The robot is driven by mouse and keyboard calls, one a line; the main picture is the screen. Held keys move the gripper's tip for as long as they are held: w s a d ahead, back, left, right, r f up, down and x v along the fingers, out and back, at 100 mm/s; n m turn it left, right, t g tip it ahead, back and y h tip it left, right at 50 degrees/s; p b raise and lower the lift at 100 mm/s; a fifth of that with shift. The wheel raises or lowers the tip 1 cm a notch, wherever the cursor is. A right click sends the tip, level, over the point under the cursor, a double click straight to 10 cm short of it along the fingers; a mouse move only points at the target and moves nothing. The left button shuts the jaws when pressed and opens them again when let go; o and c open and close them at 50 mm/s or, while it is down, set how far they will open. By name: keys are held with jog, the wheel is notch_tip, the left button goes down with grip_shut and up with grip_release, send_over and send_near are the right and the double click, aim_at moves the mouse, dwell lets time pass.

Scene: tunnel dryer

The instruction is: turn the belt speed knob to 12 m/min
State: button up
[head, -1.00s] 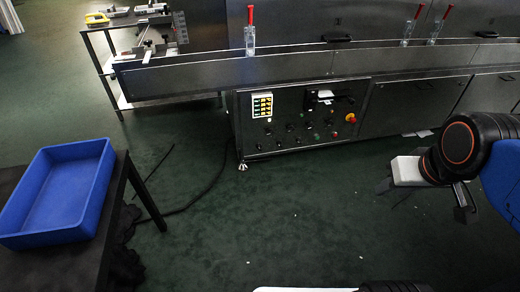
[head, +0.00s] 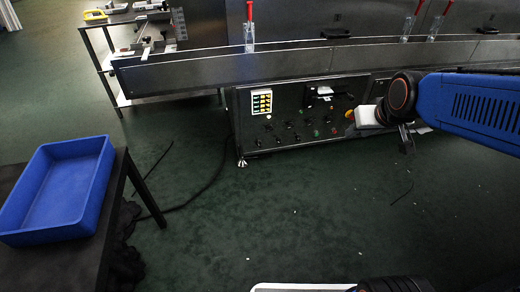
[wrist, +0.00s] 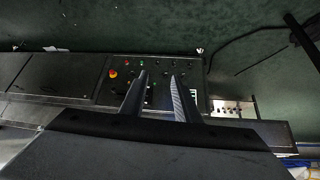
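The control panel (head: 290,135) is on the front of the dark machine, below the conveyor. It carries several small dark knobs (head: 268,128); their labels are too small to read, so I cannot tell which one sets belt speed or where it points. In the wrist view the panel (wrist: 120,95) appears upside down beyond my fingers. My gripper (wrist: 159,75) is open and empty there, its two fingers apart in front of the panel. In the head view my gripper (head: 407,140) is right of the panel, apart from the knobs.
A lit display (head: 261,102) and a red-and-yellow button (head: 350,114) are on the panel; the button also shows in the wrist view (wrist: 113,73). A blue crate (head: 60,190) stands on a dark table at left. The green floor before the panel is mostly clear.

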aim_at(259, 146)
jog(key=w+a+f+n+t+y, duration=0.1)
jog(key=w+a+f, duration=0.2)
jog(key=w, duration=0.7)
jog(key=w+a+f+t, duration=0.1)
jog(key=w+a+f, duration=0.2)
jog(key=w, duration=0.8)
jog(key=w+a+f+n+t, duration=0.1)
jog(key=w+a+f+t, duration=0.1)
jog(key=w+a+f, duration=0.45)
jog(key=w+a+f+n+t, duration=0.1)
jog(key=w+a+f, duration=0.2)
jog(key=w+f, duration=0.55)
jog(key=w+a+f+n+t+y, duration=0.1)
jog(key=w+a+f, duration=0.15)
jog(key=f, duration=0.65)
jog(key=w+a+f+t+y, duration=0.15)
jog(key=a+f, duration=0.25)
jog(key=f, duration=0.4)
jog(key=s+a+f+n+t, duration=0.1)
jog(key=s+a+f, duration=0.15)
jog(key=f, duration=0.65)
jog(key=s+a+f+n+t, duration=0.15)
jog(key=s+f, duration=0.25)
jog(key=f, duration=0.5)
jog(key=shift+m+y, duration=0.25)
jog(key=shift+m, duration=0.1)
jog(key=x, duration=1.7)
jog(key=shift+d+r, duration=0.35)
jog(key=shift+r, duration=0.05)
grip_shut()
